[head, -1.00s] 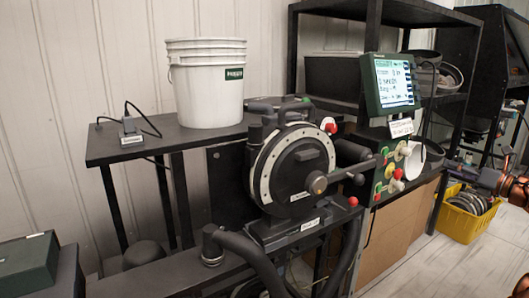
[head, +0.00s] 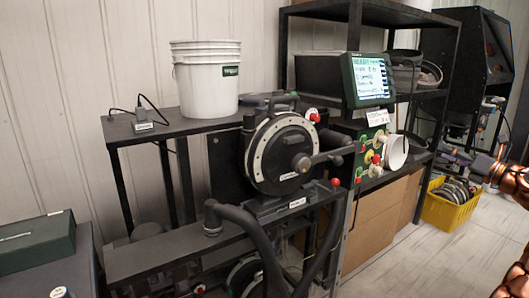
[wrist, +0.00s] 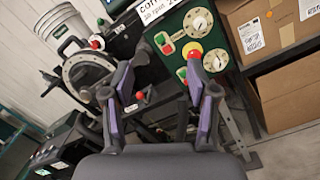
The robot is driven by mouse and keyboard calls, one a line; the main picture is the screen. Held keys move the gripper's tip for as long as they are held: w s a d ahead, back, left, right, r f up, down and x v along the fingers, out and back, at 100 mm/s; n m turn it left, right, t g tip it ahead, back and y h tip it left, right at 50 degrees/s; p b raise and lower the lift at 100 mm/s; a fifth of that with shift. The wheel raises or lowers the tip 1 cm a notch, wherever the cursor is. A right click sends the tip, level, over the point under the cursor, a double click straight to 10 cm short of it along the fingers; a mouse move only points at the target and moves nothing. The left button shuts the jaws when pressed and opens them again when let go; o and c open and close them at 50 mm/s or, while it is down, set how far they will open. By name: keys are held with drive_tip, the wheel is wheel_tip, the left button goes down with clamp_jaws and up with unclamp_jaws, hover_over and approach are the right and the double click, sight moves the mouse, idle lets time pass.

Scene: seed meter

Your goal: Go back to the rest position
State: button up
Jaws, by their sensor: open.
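My gripper (head: 455,157) shows small at the right edge of the head view, in the air above the yellow crate and well to the right of the seed meter. In the wrist view its purple fingers (wrist: 160,78) are spread apart with nothing held between them. The seed meter (head: 283,155), a black round housing with a pale graduated ring and a crank, stands on the dark bench. It also shows at the left in the wrist view (wrist: 88,72), beyond the fingers and apart from them.
A white bucket (head: 207,77) stands on the bench behind the meter. A screen (head: 370,79) sits above a green control panel (head: 371,150) with knobs. Cardboard boxes (head: 380,215) are beneath. The yellow crate (head: 445,211) is on the floor. Open floor lies at the lower right.

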drive_tip(key=w+d+r+m+t+h, duration=0.2)
drive_tip(key=w+r+m+t+h, duration=0.15)
drive_tip(key=r+m+h, duration=0.6)
drive_tip(key=w+d+r+m+t+h, duration=0.2)
drive_tip(key=r+m+t+h, duration=0.3)
drive_tip(key=r+m, duration=0.85)
drive_tip(key=w+a+f+m+g+h, duration=0.1)
drive_tip(key=a+f+m+g+h, duration=0.1)
drive_tip(key=a+f+m+g, duration=1)
drive_tip(key=s+a+f+g+y, duration=0.4)
drive_tip(key=s+a+f, duration=1.1)
drive_tip(key=a+f, duration=0.3)
drive_tip(key=s+a+f+g+y, duration=0.1)
drive_tip(key=s+a+f+g, duration=0.4)
drive_tip(key=s, duration=0.9)
drive_tip(key=s+a+f+g+y, duration=0.1)
drive_tip(key=s+a+f+g, duration=0.45)
drive_tip(key=s, duration=0.95)
drive_tip(key=s+a+f+g+y, duration=0.1)
drive_tip(key=s+a+f, duration=0.2)
drive_tip(key=s+f, duration=0.75)
wheel_tip(320, 180, up, 18)
drive_tip(key=s+p, duration=0.2)
drive_tip(key=p, duration=1.1)
drive_tip(key=shift+s+a+m+t+p, duration=0.2)
drive_tip(key=shift+m+t+p, duration=0.2)
